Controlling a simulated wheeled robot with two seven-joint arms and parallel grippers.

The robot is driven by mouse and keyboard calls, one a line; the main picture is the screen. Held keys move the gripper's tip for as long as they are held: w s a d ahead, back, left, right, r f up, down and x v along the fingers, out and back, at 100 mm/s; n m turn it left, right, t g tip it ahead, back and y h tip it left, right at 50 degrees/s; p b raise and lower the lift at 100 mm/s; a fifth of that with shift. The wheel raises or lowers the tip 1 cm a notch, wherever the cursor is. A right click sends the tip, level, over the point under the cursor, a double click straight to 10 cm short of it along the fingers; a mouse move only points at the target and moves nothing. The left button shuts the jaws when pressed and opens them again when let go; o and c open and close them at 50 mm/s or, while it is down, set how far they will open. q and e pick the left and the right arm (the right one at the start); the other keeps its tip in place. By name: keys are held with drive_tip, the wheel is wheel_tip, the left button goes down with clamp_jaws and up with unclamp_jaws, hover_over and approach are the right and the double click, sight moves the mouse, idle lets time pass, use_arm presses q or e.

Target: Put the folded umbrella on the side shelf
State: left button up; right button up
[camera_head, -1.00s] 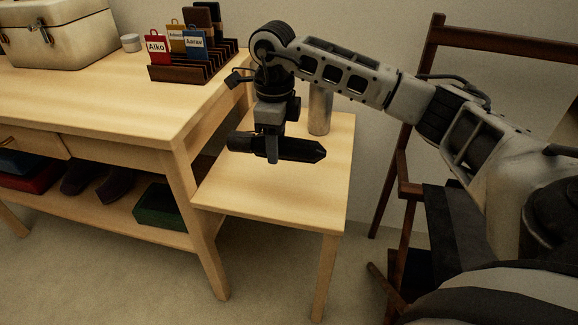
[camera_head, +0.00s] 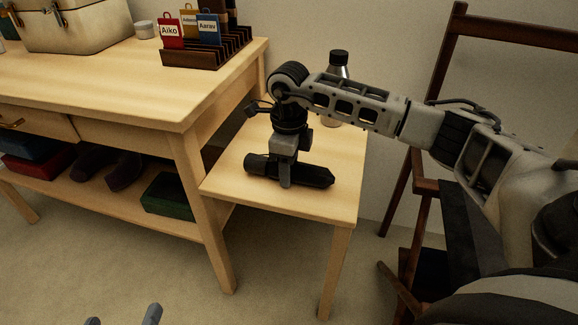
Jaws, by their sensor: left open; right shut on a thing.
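The folded umbrella (camera_head: 316,177) is black and short. It lies level, pointing right, low over or on the side shelf. I cannot tell for sure whether the umbrella touches the wood. The side shelf (camera_head: 300,208) is a low light-wood stand to the right of the larger table. My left gripper (camera_head: 122,318) shows only its two fingertips at the bottom edge, apart and empty, over the floor.
A metal bottle with a black cap (camera_head: 338,66) stands at the shelf's back, partly hidden by my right arm. A wooden chair (camera_head: 445,70) stands right. The larger table (camera_head: 150,85) holds a case (camera_head: 85,25) and a tag rack (camera_head: 190,58). The shelf's front is bare.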

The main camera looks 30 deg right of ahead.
drive_tip(key=shift+f, duration=0.1)
drive_tip(key=o, duration=1.2)
